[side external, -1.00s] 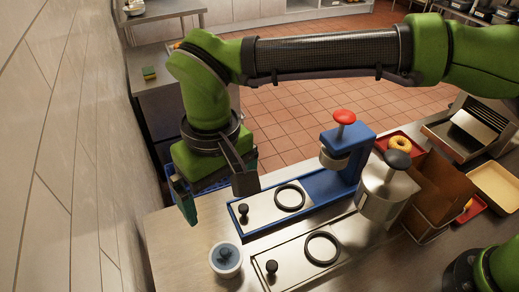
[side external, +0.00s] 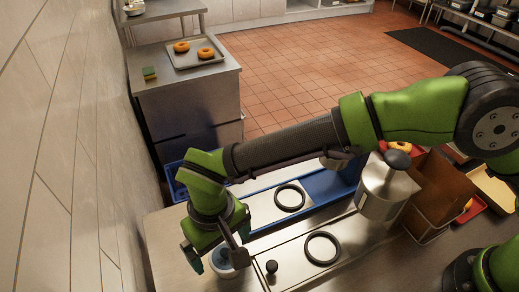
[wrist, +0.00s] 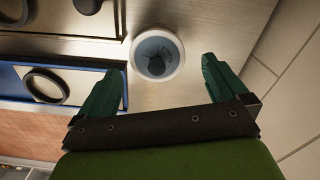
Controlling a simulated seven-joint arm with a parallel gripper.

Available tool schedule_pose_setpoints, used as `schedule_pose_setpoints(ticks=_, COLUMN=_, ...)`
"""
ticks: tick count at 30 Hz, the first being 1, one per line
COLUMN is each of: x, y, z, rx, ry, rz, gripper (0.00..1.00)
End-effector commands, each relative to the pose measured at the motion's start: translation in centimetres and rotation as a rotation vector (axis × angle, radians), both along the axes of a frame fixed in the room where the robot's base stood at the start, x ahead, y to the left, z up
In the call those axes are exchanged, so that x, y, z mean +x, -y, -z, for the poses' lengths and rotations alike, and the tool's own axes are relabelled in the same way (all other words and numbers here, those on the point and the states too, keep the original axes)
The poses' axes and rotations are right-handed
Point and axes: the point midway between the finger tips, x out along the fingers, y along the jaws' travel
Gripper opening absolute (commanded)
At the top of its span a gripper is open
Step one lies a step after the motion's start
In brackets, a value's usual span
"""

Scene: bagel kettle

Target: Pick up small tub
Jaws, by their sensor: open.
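The small tub (side external: 224,262) is a round white cup with a blue-grey inside and a dark knob. It stands on the metal counter near the wall, partly hidden by my gripper in the side view. In the wrist view the tub (wrist: 157,54) lies just beyond the fingertips, roughly midway between them. My gripper (wrist: 158,75) is open and empty, with one teal finger to each side. In the side view my gripper (side external: 215,262) is low, right at the tub. I cannot tell whether a finger touches it.
A steel plate with a black ring (side external: 322,248) and a black knob (side external: 272,267) lies right of the tub. A blue-framed station with another ring (side external: 290,198) is behind it. A steel canister (side external: 386,190) stands further right. The tiled wall (side external: 60,150) is on the left.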

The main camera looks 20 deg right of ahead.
Motion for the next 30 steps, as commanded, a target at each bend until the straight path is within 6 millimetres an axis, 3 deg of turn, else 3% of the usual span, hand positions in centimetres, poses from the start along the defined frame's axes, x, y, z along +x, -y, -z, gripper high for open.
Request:
schedule_pose_setpoints(ticks=7, x=-0.2, y=0.2, z=3.7, rx=-0.002, ry=-0.003, rz=0.002, gripper=1.00)
schedule_pose_setpoints(ticks=17, x=-0.2, y=0.2, z=4.2, rx=0.000, ry=-0.001, rz=0.001, gripper=0.98)
schedule_pose_setpoints(ticks=27, x=-0.2, y=0.2, z=4.2, rx=0.000, ry=-0.001, rz=0.001, gripper=0.46)
schedule_pose_setpoints(ticks=30, x=-0.2, y=0.2, z=4.2, rx=0.000, ry=-0.001, rz=0.001, gripper=0.42)
